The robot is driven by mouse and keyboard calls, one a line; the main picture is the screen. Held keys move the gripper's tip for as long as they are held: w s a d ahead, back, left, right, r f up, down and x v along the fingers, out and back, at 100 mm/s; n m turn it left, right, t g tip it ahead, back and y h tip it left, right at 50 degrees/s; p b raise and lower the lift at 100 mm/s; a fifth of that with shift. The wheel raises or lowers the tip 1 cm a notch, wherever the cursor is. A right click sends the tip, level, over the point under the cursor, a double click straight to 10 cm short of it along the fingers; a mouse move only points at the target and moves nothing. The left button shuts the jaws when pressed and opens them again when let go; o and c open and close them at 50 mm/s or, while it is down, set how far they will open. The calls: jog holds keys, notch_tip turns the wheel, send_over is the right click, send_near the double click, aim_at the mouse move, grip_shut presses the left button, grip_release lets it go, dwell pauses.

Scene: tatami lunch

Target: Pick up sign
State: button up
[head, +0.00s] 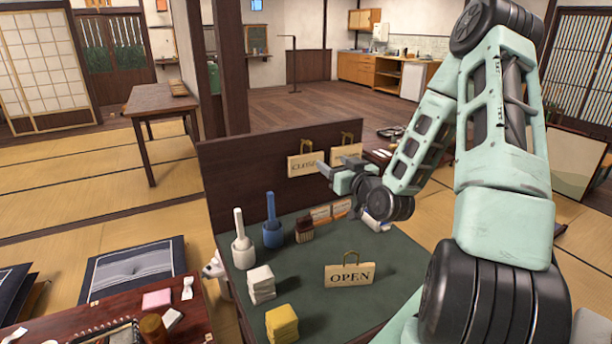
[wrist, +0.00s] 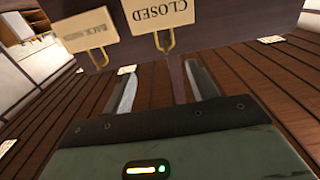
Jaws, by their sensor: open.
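A tan OPEN sign (head: 349,276) with a brass hook sits on the green tabletop near the front right. A CLOSED sign (head: 301,166) hangs on the dark upright panel by a hook. It shows upside down in the wrist view (wrist: 165,12). A second hanging sign (head: 347,152) is to its right, and in the wrist view its text reads roughly BACK SOON (wrist: 85,29). My gripper (head: 332,171) is open and empty in front of the panel, close to the CLOSED sign. In the wrist view its two fingers (wrist: 160,82) point toward the panel, apart from the signs.
The green tabletop (head: 310,248) holds a white brush (head: 241,245), a blue brush (head: 272,230), a dark brush (head: 304,230), white cloths (head: 261,285) and yellow cloths (head: 282,325). The dark panel (head: 235,172) stands along the table's back edge. A low red-brown table (head: 70,322) is at the left.

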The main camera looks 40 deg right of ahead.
jog(key=shift+w+a+f+b, duration=0.2)
jog(key=shift+f+b, duration=0.15)
jog(key=shift+b, duration=1.6)
jog(key=p, duration=0.1)
send_near(306, 157)
jog(key=w+d+r, duration=0.2)
jog(key=w+r, duration=0.1)
jog(key=shift+a+f+p+x, duration=0.1)
jog(key=shift+p+x, duration=0.15)
jog(key=shift+x, duration=0.7)
jog(key=shift+a+f+p+x, duration=0.15)
jog(key=shift+p+x, duration=0.1)
jog(key=shift+x, duration=0.7)
jog(key=shift+a+f+p+x, duration=0.1)
jog(key=shift+p+x, duration=0.15)
jog(key=shift+x, duration=0.7)
jog(key=shift+w, duration=0.1)
jog(key=c, duration=1)
